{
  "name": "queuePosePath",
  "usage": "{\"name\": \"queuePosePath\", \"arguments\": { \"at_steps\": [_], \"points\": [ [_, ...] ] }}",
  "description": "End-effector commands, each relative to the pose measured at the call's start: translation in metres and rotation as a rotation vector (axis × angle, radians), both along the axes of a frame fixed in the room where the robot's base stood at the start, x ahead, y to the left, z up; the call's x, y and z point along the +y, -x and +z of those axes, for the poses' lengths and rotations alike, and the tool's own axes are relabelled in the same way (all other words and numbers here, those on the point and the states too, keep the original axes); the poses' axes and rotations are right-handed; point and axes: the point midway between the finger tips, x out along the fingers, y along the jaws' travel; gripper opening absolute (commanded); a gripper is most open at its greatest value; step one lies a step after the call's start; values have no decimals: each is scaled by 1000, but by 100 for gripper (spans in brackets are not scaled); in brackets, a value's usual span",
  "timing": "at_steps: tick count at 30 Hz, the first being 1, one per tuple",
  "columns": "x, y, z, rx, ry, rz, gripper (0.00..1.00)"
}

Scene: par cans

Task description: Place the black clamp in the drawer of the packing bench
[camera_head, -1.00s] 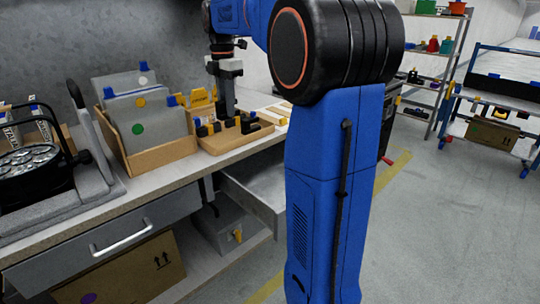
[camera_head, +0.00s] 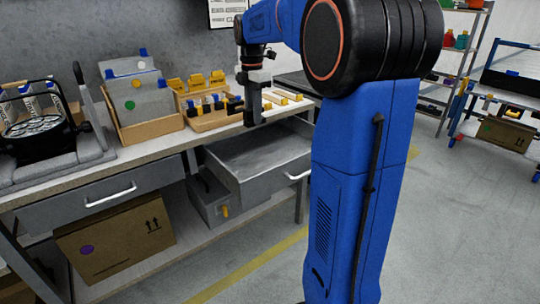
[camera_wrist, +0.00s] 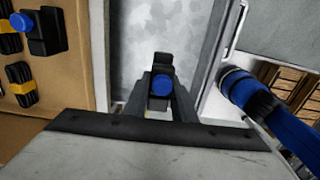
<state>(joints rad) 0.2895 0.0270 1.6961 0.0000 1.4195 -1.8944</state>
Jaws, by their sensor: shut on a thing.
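My gripper (camera_head: 251,118) is shut on the black clamp (camera_wrist: 161,60), which has a blue knob. In the wrist view the clamp sits between the fingers with the drawer's grey floor behind it. In the head view the clamp is small and dark beside my fingers, hard to make out. The drawer (camera_head: 262,155) of the packing bench (camera_head: 150,152) is pulled open, and its visible floor looks empty. It also shows in the wrist view (camera_wrist: 135,30). My gripper is above the drawer's rear part, near the bench's front edge.
A wooden tray (camera_head: 205,124) with several clamps stands on the bench behind my gripper. A closed drawer (camera_head: 95,198) is at left.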

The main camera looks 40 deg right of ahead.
Motion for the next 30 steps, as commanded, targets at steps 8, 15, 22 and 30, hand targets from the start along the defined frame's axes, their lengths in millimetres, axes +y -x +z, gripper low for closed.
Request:
{"name": "queuePosePath", "arguments": {
  "at_steps": [8, 15, 22, 30],
  "points": [
    [2, 2, -47, 2, -1, 0, 0],
    [3, 5, -78, 1, 0, 0, 0],
    [3, 5, -116, 1, 0, 0, 0],
    [3, 4, -140, 0, 0, 0, 0]
  ]
}}
